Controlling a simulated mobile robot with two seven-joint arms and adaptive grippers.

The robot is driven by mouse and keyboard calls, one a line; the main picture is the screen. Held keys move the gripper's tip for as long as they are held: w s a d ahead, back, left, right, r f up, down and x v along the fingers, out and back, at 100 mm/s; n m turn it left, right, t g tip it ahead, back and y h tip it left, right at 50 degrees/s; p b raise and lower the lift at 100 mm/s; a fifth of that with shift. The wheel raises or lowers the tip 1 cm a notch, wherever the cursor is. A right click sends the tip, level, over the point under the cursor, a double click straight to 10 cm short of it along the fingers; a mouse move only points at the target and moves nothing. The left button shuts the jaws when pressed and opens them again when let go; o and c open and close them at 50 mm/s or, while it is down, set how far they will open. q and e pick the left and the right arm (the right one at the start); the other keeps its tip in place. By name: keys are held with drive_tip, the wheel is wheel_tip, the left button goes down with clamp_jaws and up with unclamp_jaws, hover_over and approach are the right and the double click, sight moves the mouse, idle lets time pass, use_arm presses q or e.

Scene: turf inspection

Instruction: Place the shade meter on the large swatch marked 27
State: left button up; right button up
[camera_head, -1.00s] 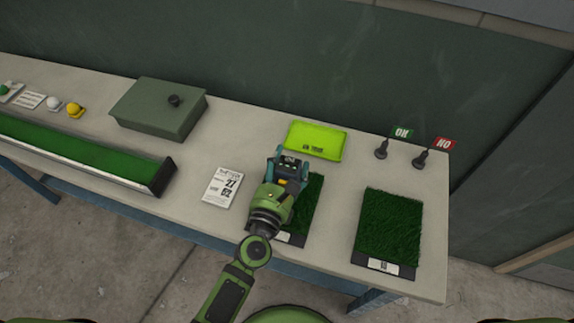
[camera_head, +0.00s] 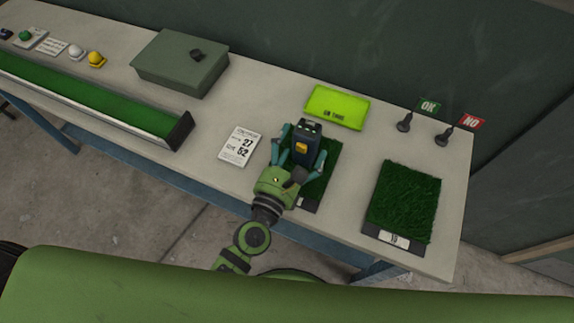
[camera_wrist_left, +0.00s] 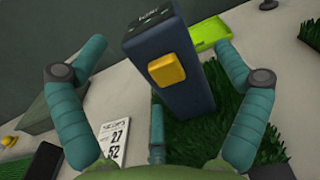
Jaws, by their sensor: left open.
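The shade meter (camera_head: 307,143), a dark blue box with a yellow button, stands upright on the left large turf swatch (camera_head: 327,170). This swatch's label (camera_head: 300,203) is mostly hidden by my gripper, so its number cannot be read. My left gripper (camera_head: 304,156) is open around the meter, with its fingers on either side. In the left wrist view the meter (camera_wrist_left: 168,65) stands between the spread teal fingers (camera_wrist_left: 160,85), with clear gaps at both sides. The meter's base is partly hidden. My right gripper does not show.
A card (camera_head: 240,147) reading 27 and 52 lies left of the swatch. Another turf swatch (camera_head: 405,200) lies right, its label unclear. Behind are a lime tray (camera_head: 337,107) and OK (camera_head: 404,122) and NO (camera_head: 446,136) markers. A green box (camera_head: 181,65) and turf trough (camera_head: 95,108) are left.

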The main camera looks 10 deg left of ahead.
use_arm(q)
drive_tip(key=b+v, duration=0.1)
drive_tip(key=v, duration=0.4)
drive_tip(key=shift+s+f, duration=0.1)
drive_tip(key=shift+f, duration=0.05)
drive_tip(key=shift+s+a+r+b, duration=0.1)
drive_tip(key=shift+s+b, duration=0.1)
drive_tip(key=shift+s, duration=0.15)
drive_tip(key=shift+s+a+r+b, duration=0.1)
drive_tip(key=shift+s+a+b, duration=0.05)
drive_tip(key=shift+s, duration=0.15)
